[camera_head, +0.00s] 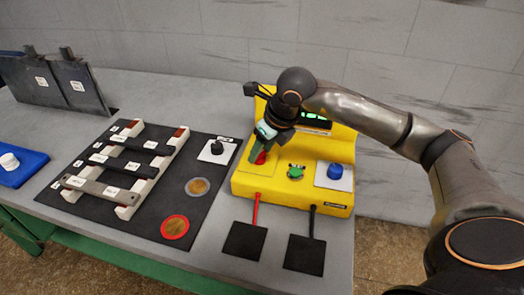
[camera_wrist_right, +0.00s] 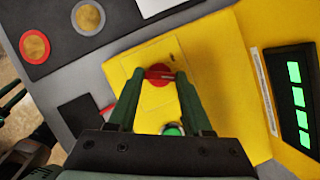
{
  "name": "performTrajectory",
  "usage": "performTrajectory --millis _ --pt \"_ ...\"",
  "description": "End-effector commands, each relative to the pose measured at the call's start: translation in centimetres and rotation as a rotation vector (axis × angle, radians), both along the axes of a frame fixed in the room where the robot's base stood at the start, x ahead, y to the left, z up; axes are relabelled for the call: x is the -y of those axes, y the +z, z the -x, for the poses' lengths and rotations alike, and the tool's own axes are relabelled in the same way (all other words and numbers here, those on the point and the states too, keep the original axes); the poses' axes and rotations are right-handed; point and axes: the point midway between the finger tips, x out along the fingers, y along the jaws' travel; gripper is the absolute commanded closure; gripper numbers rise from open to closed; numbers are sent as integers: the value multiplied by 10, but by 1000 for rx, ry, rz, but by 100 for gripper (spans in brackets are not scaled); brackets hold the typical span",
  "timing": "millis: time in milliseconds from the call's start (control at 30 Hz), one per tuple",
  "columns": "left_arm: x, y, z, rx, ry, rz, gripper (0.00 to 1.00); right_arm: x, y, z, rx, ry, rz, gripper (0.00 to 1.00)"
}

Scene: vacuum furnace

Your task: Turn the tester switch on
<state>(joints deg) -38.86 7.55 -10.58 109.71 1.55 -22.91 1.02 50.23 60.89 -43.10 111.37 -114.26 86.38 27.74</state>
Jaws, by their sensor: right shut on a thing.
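The yellow tester (camera_head: 285,194) stands at the right end of the grey table. On its top is a round red switch (camera_head: 261,158) with a raised bar, which also shows in the wrist view (camera_wrist_right: 158,75). My right gripper (camera_wrist_right: 158,77) points down at the red switch. Its green fingers are on either side of the switch's bar and shut on it. In the head view the right gripper (camera_head: 260,152) partly covers the switch. The tester's display (camera_head: 316,119) shows lit green segments.
The tester also carries a green part (camera_head: 296,171) and a blue knob (camera_head: 334,170). Two black pads, one (camera_head: 244,241) on a red lead, lie in front. Left is a black mat (camera_head: 150,222) with a rack of bars and two round discs. A blue tray (camera_head: 22,171) is far left.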

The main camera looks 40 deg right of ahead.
Motion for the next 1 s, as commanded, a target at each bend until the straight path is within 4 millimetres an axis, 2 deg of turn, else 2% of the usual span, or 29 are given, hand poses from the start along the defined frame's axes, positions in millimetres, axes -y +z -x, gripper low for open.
performTrajectory --millis 600,633,867,1000 --pt "3 1 -1 1 -4 4 50 0 1 0 1 -43 0 100" --pt "3 1 -1 1 -4 4 50 0 1 0 0 -43 0 47" --pt "3 1 -2 4 -6 5 50 0 0 0 0 -41 0 21" --pt "3 1 -2 4 -6 5 50 0 0 0 -1 -41 0 20"
